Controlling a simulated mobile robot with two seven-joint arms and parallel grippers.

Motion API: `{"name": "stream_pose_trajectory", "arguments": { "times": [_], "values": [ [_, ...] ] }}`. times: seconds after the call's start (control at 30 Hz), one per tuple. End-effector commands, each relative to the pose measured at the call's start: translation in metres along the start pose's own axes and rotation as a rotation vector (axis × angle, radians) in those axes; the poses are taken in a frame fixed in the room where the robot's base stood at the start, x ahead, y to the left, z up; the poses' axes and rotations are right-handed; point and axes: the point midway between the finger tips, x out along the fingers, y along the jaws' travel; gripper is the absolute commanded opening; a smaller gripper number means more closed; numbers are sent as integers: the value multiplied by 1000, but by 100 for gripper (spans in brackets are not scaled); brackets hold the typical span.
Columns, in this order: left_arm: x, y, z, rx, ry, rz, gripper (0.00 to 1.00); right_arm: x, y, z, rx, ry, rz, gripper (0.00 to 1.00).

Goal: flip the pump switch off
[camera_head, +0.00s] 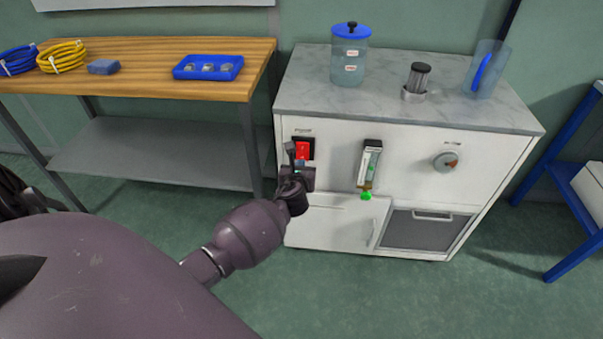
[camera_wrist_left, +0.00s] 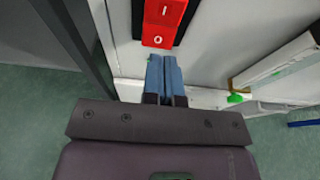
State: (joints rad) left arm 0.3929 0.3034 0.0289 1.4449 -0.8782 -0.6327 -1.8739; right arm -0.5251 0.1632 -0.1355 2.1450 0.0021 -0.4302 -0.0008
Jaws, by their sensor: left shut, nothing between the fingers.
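The pump switch (camera_head: 302,149) is a red rocker in a black frame on the upper left of the white cabinet's front. In the left wrist view the red rocker (camera_wrist_left: 163,20) shows an "I" mark above an "O" mark. My right gripper is not in view.
The white cabinet (camera_head: 420,155) also carries a flow meter (camera_head: 370,165) with a green knob (camera_head: 366,196) and a round dial (camera_head: 446,161). A blue-lidded jar (camera_head: 350,60) stands on its marble top. A wooden bench (camera_head: 140,85) stands at left, a blue-framed rack (camera_head: 565,200) at right.

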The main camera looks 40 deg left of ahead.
Motion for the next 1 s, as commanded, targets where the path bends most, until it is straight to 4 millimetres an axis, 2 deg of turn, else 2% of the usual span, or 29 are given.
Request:
{"name": "stream_pose_trajectory", "arguments": {
  "times": [0.03,0.1,0.3,0.77,0.87,1.0],
  "values": [
    [9,1,-6,4,5,2,0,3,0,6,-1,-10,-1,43],
    [19,1,-6,4,5,1,0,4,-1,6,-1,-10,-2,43],
    [37,0,-3,2,3,1,0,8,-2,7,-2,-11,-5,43],
    [42,0,0,0,-1,0,0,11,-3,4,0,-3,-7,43],
    [43,1,-3,3,-9,1,0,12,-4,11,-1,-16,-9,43],
    [49,2,-12,7,-49,3,0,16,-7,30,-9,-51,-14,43]
  ]
}}
